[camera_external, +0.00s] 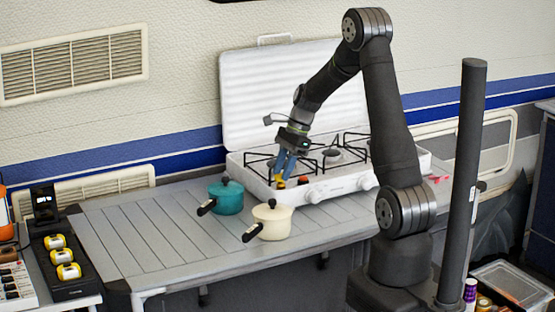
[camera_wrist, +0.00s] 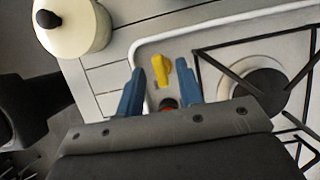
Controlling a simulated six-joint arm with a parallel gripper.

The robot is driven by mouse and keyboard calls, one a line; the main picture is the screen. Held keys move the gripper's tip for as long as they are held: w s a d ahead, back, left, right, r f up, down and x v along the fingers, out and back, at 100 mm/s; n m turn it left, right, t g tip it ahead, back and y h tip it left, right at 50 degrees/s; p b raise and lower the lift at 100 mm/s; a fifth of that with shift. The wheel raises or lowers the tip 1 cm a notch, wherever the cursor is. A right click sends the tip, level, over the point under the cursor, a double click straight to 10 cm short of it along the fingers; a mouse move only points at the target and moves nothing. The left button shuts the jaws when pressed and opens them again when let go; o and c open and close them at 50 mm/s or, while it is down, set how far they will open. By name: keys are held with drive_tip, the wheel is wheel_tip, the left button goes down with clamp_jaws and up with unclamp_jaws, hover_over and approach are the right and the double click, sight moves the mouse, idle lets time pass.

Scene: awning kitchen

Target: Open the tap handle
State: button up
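A small yellow tap handle (camera_wrist: 161,71) is on the white stove's front left corner in the wrist view. A small orange-red part (camera_wrist: 168,103) lies between the fingers, nearer the gripper body. My gripper (camera_wrist: 161,80) is open, with one blue finger on each side of the yellow handle and nothing held. In the external view my gripper (camera_external: 284,170) points down over the stove corner, close above a small yellow-orange piece (camera_external: 281,184). I cannot tell whether the fingers touch anything.
The white stove (camera_external: 345,183) has black grates and an open lid (camera_external: 275,95) behind. A teal pot (camera_external: 226,198) and a cream pot (camera_external: 270,221) stand on the slatted table (camera_external: 135,235), left and front of the gripper. The table's left part is clear.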

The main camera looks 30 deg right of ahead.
drive_tip(key=shift+a+f, duration=0.1)
drive_tip(key=shift+f, duration=0.15)
clamp_jaws()
